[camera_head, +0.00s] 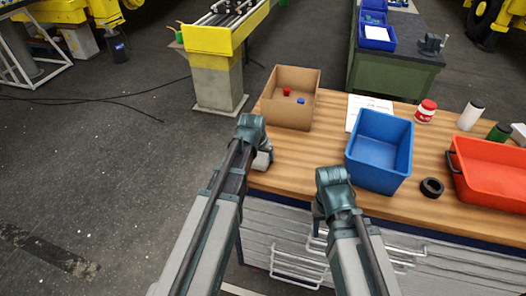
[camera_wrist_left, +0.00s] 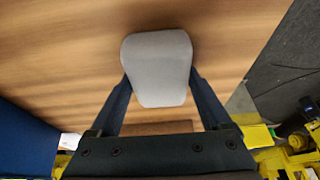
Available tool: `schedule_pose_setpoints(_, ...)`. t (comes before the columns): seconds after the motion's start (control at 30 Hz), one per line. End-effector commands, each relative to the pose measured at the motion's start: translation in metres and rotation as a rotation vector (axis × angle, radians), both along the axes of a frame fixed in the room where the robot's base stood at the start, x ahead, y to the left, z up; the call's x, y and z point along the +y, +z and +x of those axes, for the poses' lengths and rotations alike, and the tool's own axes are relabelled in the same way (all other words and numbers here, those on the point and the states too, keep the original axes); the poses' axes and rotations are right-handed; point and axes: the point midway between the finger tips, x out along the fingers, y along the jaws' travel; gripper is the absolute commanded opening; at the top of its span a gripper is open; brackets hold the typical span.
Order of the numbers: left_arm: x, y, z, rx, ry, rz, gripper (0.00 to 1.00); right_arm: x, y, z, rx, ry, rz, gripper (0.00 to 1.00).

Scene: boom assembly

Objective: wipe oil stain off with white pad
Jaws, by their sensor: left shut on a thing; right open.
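A pale grey-white pad (camera_wrist_left: 158,68) is held between the two fingers of my left gripper (camera_wrist_left: 158,90) in the left wrist view. The wooden worktop (camera_wrist_left: 60,45) lies beyond it; I cannot tell whether the pad touches it. In the head view my left gripper (camera_head: 263,160) is at the worktop's front left edge, in front of the cardboard box. My right gripper (camera_head: 318,218) is in front of the worktop's front edge, below the blue bin, its fingers mostly hidden by the arm. No oil stain can be made out in either view.
Bare wood lies between box and blue bin.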

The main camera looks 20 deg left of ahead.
Motion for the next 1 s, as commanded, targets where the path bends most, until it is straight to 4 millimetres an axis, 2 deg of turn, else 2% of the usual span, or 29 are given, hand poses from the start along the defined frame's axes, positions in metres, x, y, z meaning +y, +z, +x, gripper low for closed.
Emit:
schedule_pose_setpoints(0.37,0.0,0.001,-0.002,0.003,0.0,0.0,0.37,0.0,0.001,0.0,0.0,0.0,0.0,0.5)
schedule_pose_setpoints(0.83,-0.001,-0.002,0.032,0.003,-0.001,0.0,0.37,0.0,-0.002,0.0,0.0,0.0,0.0,0.5)
schedule_pose_setpoints(1.0,-0.001,-0.002,0.036,0.002,0.0,0.0,0.37,0.0,-0.002,0.0,0.0,0.0,0.0,0.5)
